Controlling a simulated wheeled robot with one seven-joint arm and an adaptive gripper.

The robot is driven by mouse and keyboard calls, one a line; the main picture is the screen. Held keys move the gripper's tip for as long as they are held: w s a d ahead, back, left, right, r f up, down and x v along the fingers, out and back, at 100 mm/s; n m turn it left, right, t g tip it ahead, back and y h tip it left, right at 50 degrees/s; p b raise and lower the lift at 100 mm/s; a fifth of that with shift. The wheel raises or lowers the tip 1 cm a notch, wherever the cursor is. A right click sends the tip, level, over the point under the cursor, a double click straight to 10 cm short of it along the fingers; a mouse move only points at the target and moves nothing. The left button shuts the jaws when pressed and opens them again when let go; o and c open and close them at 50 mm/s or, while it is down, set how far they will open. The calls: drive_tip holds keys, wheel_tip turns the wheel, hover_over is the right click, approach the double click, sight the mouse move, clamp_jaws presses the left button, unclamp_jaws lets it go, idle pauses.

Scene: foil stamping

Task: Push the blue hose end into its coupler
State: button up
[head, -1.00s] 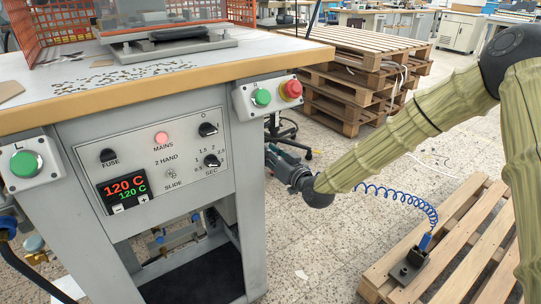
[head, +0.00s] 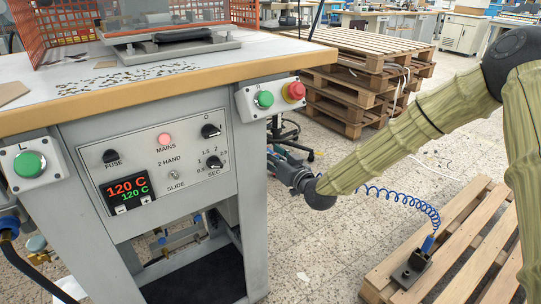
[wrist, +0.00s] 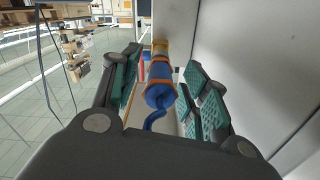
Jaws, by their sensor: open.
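In the wrist view, the blue hose end (wrist: 160,94) with orange bands sits between my gripper's teal finger pads. Its blue hose trails down towards me. The brass-coloured coupler (wrist: 160,47) is just beyond it, in line with it; I cannot tell how far the end is seated. My gripper (wrist: 162,95) is open, with a pad on each side of the hose end and visible gaps. In the head view, my gripper (head: 282,165) is beside the machine's right side, partly hidden by the cabinet; the coupler is hidden there.
The grey stamping machine (head: 225,225) stands close left of my gripper. A coiled blue hose (head: 410,203) runs to a blue fitting on a dark block (head: 408,274) on a pallet (head: 470,245). Stacked pallets (head: 350,85) stand behind.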

drive_tip(key=v, duration=1.1)
drive_tip(key=shift+s+d, duration=0.1)
drive_tip(key=shift+s, duration=0.05)
drive_tip(key=s+d+f+m+g+h, duration=0.1)
drive_tip(key=s+d+f+g+h, duration=0.1)
drive_tip(key=s+f, duration=0.6)
drive_tip(key=s+d+f+m+g+h, duration=0.1)
drive_tip(key=s+d+f+g+h, duration=0.2)
drive_tip(key=f, duration=0.8)
drive_tip(key=s+f+m+g, duration=0.1)
drive_tip(key=s+f+g, duration=0.1)
drive_tip(key=s+f, duration=0.6)
drive_tip(key=s+d+f+m+g+h, duration=0.1)
drive_tip(key=s+d+f+g+h, duration=0.25)
drive_tip(key=s, duration=0.55)
drive_tip(key=s+d+f+g, duration=0.2)
drive_tip(key=s+d+f, duration=0.35)
drive_tip(key=s, duration=0.25)
drive_tip(key=s+d+f+m+g+h, duration=0.15)
drive_tip(key=s+d+f, duration=0.3)
drive_tip(key=s, duration=0.45)
wheel_tip(320, 180, up, 32)
drive_tip(key=a+p, duration=0.1)
drive_tip(key=p, duration=3.2)
drive_tip(key=shift+w+n+g+h, duration=0.3)
drive_tip(key=shift+w+n, duration=0.05)
drive_tip(key=shift+n, duration=0.1)
